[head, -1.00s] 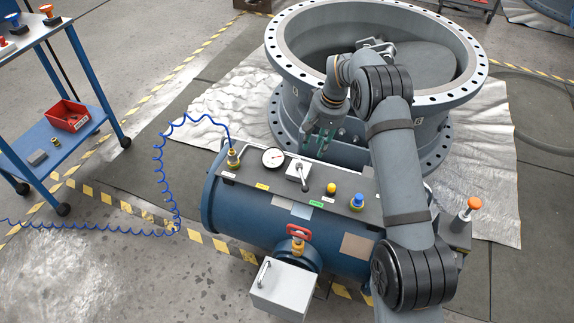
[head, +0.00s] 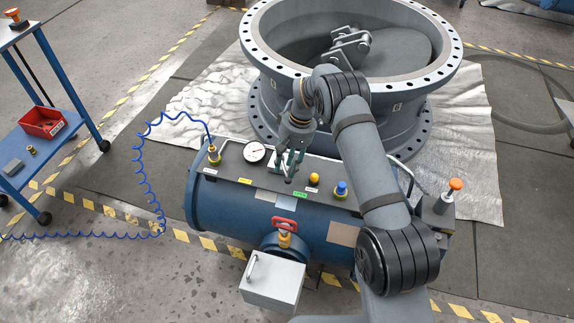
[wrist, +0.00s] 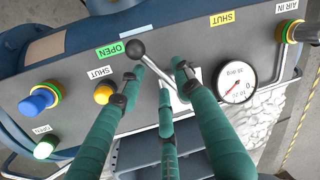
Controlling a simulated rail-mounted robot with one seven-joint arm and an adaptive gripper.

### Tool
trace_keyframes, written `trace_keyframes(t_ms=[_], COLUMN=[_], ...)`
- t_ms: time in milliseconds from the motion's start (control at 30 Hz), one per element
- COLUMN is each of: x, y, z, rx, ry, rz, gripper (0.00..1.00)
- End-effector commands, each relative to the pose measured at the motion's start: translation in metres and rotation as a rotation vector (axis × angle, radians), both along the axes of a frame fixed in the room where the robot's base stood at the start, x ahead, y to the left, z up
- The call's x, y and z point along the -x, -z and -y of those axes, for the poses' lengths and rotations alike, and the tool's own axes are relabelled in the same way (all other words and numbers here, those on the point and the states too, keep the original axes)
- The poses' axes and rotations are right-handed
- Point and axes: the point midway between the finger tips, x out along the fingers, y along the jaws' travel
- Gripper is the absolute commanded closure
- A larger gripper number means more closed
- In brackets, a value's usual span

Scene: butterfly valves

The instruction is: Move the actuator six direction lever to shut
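The direction lever (wrist: 151,62) has a dark ball knob (wrist: 137,48) and a metal rod on a white base plate. In the wrist view its knob is beside the green OPEN label (wrist: 123,48); a yellow SHUT label (wrist: 222,17) is to the right, towards the gauge. My gripper (wrist: 160,72) has teal fingers spread apart, with the lever's rod running between them. I cannot tell whether any finger touches it. In the head view my gripper (head: 291,165) is over the panel and hides most of the lever.
A pressure gauge (wrist: 235,82), a yellow button (wrist: 103,93), a blue button (wrist: 38,100) and a green-lit button (wrist: 44,149) share the panel. A coiled blue air hose (head: 147,170) runs left. The large flanged valve (head: 262,85) stands behind the actuator.

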Motion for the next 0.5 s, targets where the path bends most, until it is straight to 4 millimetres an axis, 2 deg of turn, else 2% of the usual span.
trace_keyframes(t_ms=[267, 500], x=[0.0000, 0.0001], y=[0.0021, 0.0019], z=[-0.0009, -0.0007], rx=[0.000, 0.000], ry=[-0.001, 0.000], rz=[0.001, 0.000], gripper=[0.66, 0.79])
